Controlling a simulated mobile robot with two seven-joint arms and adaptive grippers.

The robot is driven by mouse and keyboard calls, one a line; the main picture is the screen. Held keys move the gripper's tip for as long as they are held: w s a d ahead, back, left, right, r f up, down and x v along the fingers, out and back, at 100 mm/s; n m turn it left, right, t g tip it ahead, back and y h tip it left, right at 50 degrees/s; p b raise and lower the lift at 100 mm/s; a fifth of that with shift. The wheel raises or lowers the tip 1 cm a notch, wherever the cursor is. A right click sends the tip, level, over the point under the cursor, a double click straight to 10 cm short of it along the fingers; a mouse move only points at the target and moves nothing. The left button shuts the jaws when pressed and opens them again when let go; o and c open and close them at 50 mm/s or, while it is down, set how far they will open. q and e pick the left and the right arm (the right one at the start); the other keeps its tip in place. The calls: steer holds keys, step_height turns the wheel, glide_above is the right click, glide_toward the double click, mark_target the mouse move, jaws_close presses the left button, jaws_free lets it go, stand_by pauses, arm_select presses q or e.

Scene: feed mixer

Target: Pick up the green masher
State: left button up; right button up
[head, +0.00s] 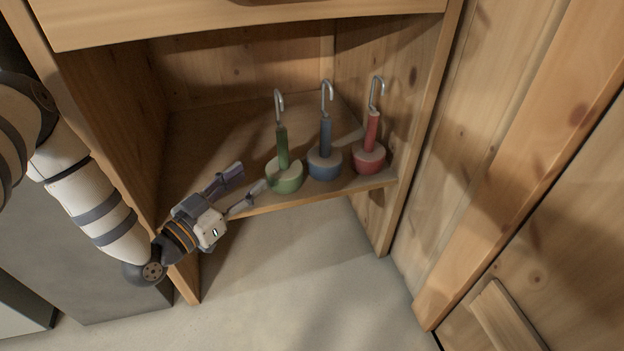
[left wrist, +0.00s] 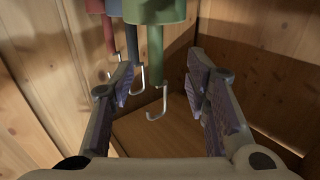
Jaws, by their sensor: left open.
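The green masher (head: 283,150) stands upright at the left end of a row on the wooden shelf in the head view, with a wide round base, a straight handle and a metal hook on top. In the left wrist view the green masher (left wrist: 155,42) shows upside down, its hook pointing down, between the two fingers in the picture. My left gripper (head: 247,182) is open and empty, just left of the green base at the shelf's front. One fingertip is close to the base; I cannot tell whether it touches. My right gripper is not in view.
A blue masher (head: 325,140) and a red masher (head: 371,145) stand just right of the green one. The shelf (head: 205,135) has side walls and a board above. The shelf behind and left of the green masher is clear.

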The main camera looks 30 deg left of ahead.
mark_target(279, 157)
arm_select(q)
steer(key=w+b, duration=0.1)
steer(key=w, duration=0.2)
steer(key=w+b, duration=0.1)
steer(key=w, duration=0.3)
steer(key=w+d+b, duration=0.1)
steer(key=w+b, duration=0.1)
steer(key=w, duration=0.1)
steer(key=shift+w+r, duration=0.15)
steer(key=shift+w, duration=0.05)
steer(key=shift+w+r, duration=0.15)
steer(key=shift+w, duration=0.2)
jaws_close()
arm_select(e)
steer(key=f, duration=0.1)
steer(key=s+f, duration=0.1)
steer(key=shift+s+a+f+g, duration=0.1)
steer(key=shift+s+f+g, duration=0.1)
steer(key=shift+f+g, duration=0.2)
